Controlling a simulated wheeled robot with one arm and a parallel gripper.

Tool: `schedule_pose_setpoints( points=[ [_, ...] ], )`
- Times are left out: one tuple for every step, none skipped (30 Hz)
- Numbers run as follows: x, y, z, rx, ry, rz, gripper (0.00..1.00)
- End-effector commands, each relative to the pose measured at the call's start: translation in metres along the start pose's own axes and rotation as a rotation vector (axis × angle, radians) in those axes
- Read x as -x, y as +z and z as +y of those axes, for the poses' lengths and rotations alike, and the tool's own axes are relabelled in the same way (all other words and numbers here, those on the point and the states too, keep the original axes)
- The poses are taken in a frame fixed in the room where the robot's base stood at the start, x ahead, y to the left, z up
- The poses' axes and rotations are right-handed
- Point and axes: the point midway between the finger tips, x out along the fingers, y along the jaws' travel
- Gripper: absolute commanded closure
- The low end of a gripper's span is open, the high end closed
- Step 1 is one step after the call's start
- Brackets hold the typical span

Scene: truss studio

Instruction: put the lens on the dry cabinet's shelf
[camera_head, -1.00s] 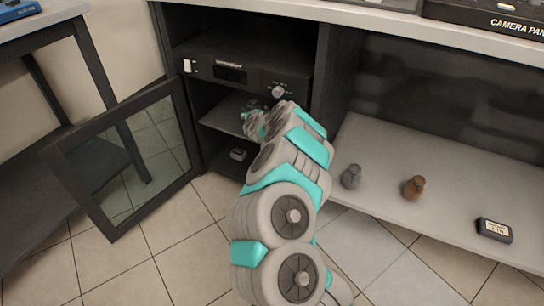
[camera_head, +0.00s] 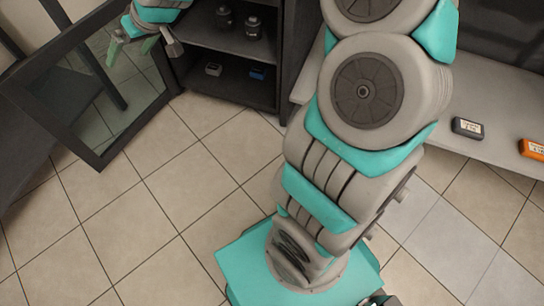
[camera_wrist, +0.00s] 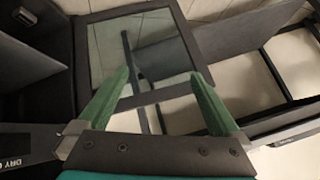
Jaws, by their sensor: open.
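Two dark, upright, lens-like cylinders stand on the dry cabinet's shelf (camera_head: 200,38) in the head view: one at the left (camera_head: 224,18) and one at the right (camera_head: 253,28). I cannot tell which is the task's lens. My gripper (camera_head: 143,48) is at the upper left, outside the cabinet opening and in front of its open door. In the wrist view my gripper (camera_wrist: 160,74) has its green fingers spread with nothing between them. Behind them are the door's glass and frame. Part of the dry cabinet (camera_wrist: 18,148) with its lettering shows at the lower left.
The cabinet's glass door (camera_head: 92,95) stands wide open at the left. A grey box (camera_head: 213,69) and a blue box (camera_head: 257,72) lie on the cabinet's bottom level. A black box (camera_head: 467,127) and an orange box (camera_head: 532,149) lie on the low shelf at right. The tiled floor is clear.

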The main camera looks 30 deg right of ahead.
Motion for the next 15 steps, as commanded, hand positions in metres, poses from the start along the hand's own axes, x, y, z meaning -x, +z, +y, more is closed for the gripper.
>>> schedule_pose_setpoints(
  points=[
    [0.016, 0.025, -0.009, 0.011, 0.015, -0.056, 0.00],
    [0.025, 0.041, -0.013, 0.014, 0.024, -0.094, 0.00],
    [0.036, 0.063, -0.016, 0.014, 0.043, -0.144, 0.00],
    [0.046, 0.081, -0.018, 0.011, 0.056, -0.184, 0.00],
    [0.054, 0.098, -0.019, 0.007, 0.074, -0.222, 0.00],
    [0.067, 0.122, -0.020, -0.004, 0.097, -0.275, 0.00],
    [0.077, 0.139, -0.019, -0.013, 0.120, -0.309, 0.00],
    [0.086, 0.158, -0.019, -0.025, 0.140, -0.349, 0.00],
    [0.099, 0.183, -0.017, -0.044, 0.172, -0.401, 0.00],
    [0.110, 0.200, -0.015, -0.062, 0.197, -0.435, 0.00],
    [0.121, 0.218, -0.014, -0.080, 0.221, -0.471, 0.00],
    [0.134, 0.240, -0.011, -0.110, 0.253, -0.515, 0.00],
    [0.144, 0.257, -0.010, -0.133, 0.276, -0.549, 0.00],
    [0.153, 0.272, -0.009, -0.155, 0.299, -0.576, 0.00],
    [0.164, 0.290, -0.008, -0.186, 0.324, -0.611, 0.00]
  ],
)
